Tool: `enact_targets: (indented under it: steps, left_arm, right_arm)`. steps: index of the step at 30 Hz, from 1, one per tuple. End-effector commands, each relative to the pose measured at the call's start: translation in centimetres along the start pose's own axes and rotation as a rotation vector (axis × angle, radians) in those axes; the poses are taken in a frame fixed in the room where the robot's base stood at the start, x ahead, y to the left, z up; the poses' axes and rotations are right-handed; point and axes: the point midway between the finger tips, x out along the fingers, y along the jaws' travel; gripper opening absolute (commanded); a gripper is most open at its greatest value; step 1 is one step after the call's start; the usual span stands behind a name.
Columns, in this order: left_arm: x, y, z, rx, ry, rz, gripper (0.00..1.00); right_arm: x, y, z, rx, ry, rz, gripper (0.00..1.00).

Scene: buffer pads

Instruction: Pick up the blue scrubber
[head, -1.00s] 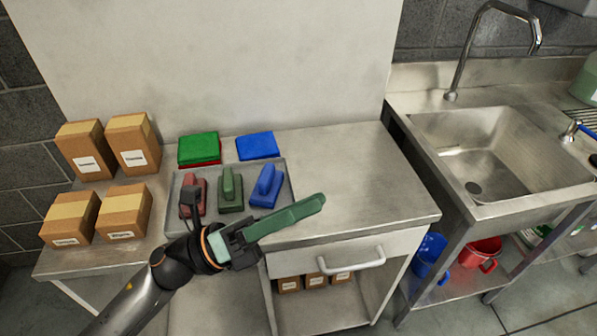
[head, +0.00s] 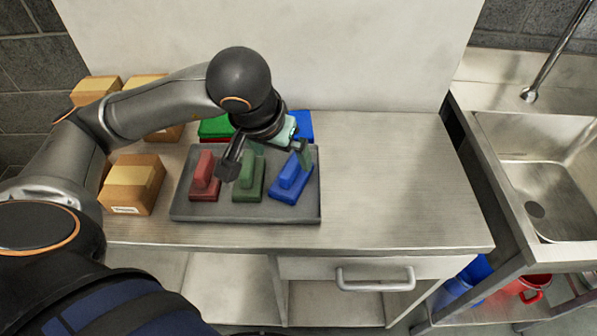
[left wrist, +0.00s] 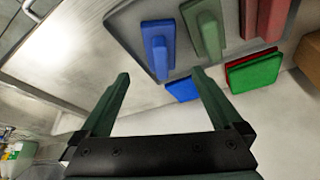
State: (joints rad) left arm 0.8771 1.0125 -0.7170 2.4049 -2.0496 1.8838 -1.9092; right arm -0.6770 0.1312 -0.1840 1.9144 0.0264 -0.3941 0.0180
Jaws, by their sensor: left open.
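The blue scrubber (head: 288,184) stands on the right side of a grey tray (head: 235,212) on the steel table. It also shows in the left wrist view (left wrist: 158,42), ahead of the fingers. My left gripper (head: 281,160) is open and empty, above the tray's back part near the blue scrubber and apart from it. In the left wrist view the two green fingers (left wrist: 160,76) stand wide apart, with the scrubber beyond the gap. The arm hides part of the green scrubber (head: 247,188). My right gripper is out of view.
A red scrubber (head: 205,180) stands left of the green one. Green pads (head: 215,127) and a blue pad (head: 304,124) lie behind the tray, partly hidden. Cardboard boxes (head: 134,184) stand left. The table right of the tray is clear; a sink (head: 545,165) is further right.

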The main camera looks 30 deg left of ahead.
Motion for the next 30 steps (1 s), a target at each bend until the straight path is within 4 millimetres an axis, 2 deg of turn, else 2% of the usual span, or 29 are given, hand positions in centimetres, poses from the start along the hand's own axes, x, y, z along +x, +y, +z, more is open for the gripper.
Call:
enact_targets:
  steps: [1, 6, 13, 21, 30]
  left_arm:
    - [1.2, 0.0, 0.1, -0.003, -0.008, -0.001, 1.0]
    - [3.9, 0.1, 0.1, -0.002, -0.007, 0.002, 1.0]
    - [5.5, 0.1, -0.2, -0.003, -0.007, 0.005, 1.0]
    - [9.4, -0.1, -0.8, -0.004, -0.007, 0.005, 1.0]
    - [10.0, -0.1, -0.9, -0.002, -0.003, 0.005, 1.0]
  right_arm:
    - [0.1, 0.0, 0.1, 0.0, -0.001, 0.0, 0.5]
    - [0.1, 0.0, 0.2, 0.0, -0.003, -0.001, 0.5]
    - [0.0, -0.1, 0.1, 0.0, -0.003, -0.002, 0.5]
    - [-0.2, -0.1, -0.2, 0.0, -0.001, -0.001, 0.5]
    - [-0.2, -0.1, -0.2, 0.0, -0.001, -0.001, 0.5]
